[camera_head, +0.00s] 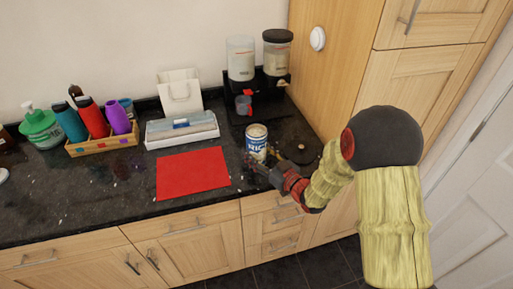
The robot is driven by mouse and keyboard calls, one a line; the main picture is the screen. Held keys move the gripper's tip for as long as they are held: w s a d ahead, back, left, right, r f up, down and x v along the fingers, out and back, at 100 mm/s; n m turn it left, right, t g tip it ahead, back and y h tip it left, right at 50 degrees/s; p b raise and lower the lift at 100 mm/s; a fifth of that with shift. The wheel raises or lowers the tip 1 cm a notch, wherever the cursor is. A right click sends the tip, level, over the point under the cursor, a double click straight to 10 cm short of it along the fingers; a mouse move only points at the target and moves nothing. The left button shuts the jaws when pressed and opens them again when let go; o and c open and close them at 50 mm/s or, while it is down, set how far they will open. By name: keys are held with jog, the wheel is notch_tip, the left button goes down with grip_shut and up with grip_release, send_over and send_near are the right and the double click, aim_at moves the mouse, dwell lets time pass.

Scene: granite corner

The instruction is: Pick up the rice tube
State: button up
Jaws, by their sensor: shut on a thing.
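The rice tube (256,141) is a short white and blue cylinder with "RIC" lettering on its side and a pale top. It stands upright on or just above the dark granite counter, right of the red mat. My gripper (257,165) is at its lower part, reaching in from the right, and is shut on it. The gripper hides the bottom of the tube, so I cannot tell whether it touches the counter.
A red mat (193,173) lies left of the tube. A dark round object (298,150) is just right of it. Behind stands a two-canister dispenser (259,85). A white box (182,128) and a wooden bottle tray (103,143) stand farther left. A tall wooden cabinet (335,60) bounds the right.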

aim_at(264, 135)
jog(key=c, duration=0.5)
jog(key=shift+c, duration=0.2)
jog(key=shift+r, duration=0.15)
jog(key=shift+r, duration=0.65)
jog(key=s+d+r+p, duration=0.1)
jog(key=r, duration=0.1)
jog(key=s+d+r+p, duration=0.1)
jog(key=r, duration=0.2)
jog(key=s+d+r+p, duration=0.1)
jog(key=r, duration=0.2)
jog(key=shift+s+d+p, duration=0.2)
jog(key=shift+s+p, duration=0.1)
jog(key=shift+p, duration=0.05)
jog(key=s+d+r+p, duration=0.2)
jog(key=s+d+r, duration=0.1)
jog(key=s+d, duration=0.2)
jog(key=shift+s+d+r, duration=0.25)
jog(key=shift+s+d, duration=0.1)
jog(key=shift+s, duration=0.65)
